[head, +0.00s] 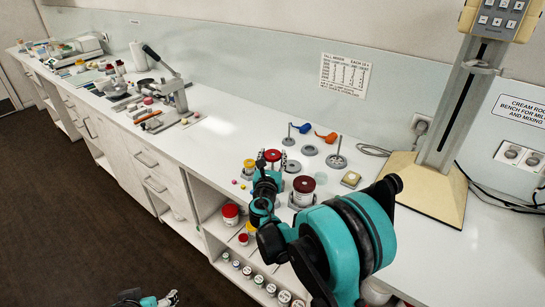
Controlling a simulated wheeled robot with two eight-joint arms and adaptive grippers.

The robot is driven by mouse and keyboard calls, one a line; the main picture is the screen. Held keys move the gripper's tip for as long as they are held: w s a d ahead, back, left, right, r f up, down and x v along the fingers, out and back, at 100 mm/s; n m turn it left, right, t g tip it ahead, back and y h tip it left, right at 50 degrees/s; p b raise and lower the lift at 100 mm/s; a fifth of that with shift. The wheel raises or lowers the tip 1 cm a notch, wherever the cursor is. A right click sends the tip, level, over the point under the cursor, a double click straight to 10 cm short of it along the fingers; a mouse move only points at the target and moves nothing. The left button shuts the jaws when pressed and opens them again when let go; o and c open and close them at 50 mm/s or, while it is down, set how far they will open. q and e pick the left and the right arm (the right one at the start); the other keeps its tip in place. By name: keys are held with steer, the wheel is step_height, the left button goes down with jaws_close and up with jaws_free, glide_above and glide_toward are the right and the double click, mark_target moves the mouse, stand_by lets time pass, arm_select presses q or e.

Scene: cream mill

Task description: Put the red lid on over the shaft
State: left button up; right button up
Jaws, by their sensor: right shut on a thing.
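My right gripper (272,160) reaches over the bench from the front, with dark fingers on both sides of a dark red lid (272,154). It is shut on this lid; what lies under it is mostly hidden by the gripper. A white and red jar with a similar dark red top (303,184) stands in a grey holder just right of the gripper. Thin upright shafts rise from grey bases behind: one shaft (290,130) at the back and one shaft (339,146) further right.
A yellow-topped jar (249,164) is left of the gripper. Empty grey rings (309,150), blue and orange items (325,137) and a yellowish block (351,179) lie behind and right. A tall stand (429,185) is at right. The bench left of the small coloured balls is clear.

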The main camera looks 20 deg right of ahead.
mark_target(273, 167)
steer(key=shift+f, duration=0.1)
steer(key=shift+f+b, duration=1.4)
steer(key=shift+f+b, duration=0.75)
steer(key=shift+f, duration=0.05)
steer(key=shift+f+b, duration=0.55)
steer(key=shift+f, duration=0.2)
steer(key=shift+f, duration=0.2)
steer(key=o, duration=1)
